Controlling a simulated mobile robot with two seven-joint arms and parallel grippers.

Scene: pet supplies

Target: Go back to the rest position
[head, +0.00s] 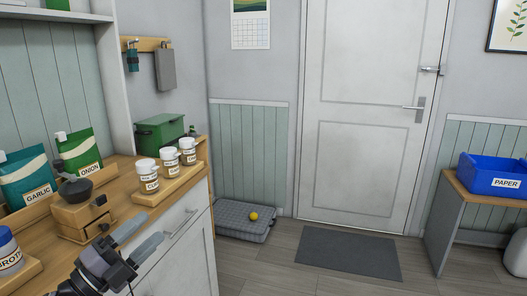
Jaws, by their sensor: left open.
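My left gripper (147,229) shows at the lower left in the head view. Its two grey fingers are apart with nothing between them. It is in front of the wooden counter's edge, beside the white cabinet front (175,258). My right gripper is not in view.
The counter (122,177) holds garlic (28,180) and onion (80,152) pouches, a wooden grinder (82,212), several white jars (147,175) and a green box (158,132). A grey pet bed (235,222) with a yellow ball (253,216), a dark mat (348,252) and a blue paper bin (492,178) stand beyond.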

